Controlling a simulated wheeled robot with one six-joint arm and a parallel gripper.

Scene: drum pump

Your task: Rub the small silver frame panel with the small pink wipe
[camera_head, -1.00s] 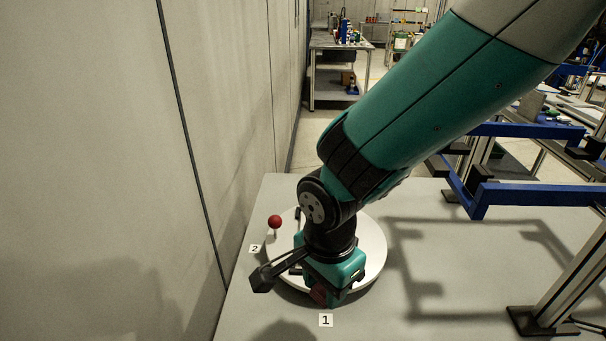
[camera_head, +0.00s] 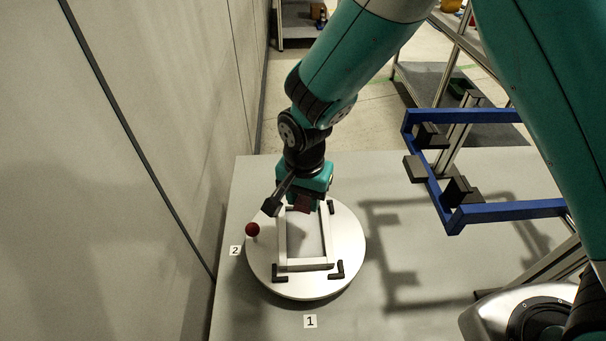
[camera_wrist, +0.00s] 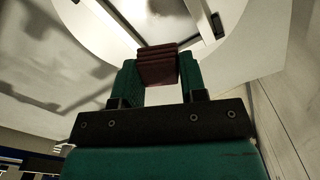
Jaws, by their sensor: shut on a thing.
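The silver frame panel (camera_head: 304,267) lies flat on a round white disc (camera_head: 348,222) on the grey table. It is a rectangular frame around a pale inner face, with black corner blocks about it. My gripper (camera_head: 304,199) points down over the far end of the panel and hides that end. In the wrist view, my gripper (camera_wrist: 158,78) is shut on the folded wipe (camera_wrist: 157,64), which looks dark reddish. The wipe (camera_head: 302,205) also shows below the jaws in the head view. I cannot tell whether it touches the panel.
A red ball knob (camera_head: 252,230) stands at the disc's left edge. The wall (camera_head: 170,150) runs close along the left. A blue frame stand (camera_head: 480,212) with black blocks rises on the right. The table between disc and stand is clear. Labels 1 and 2 lie beside the disc.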

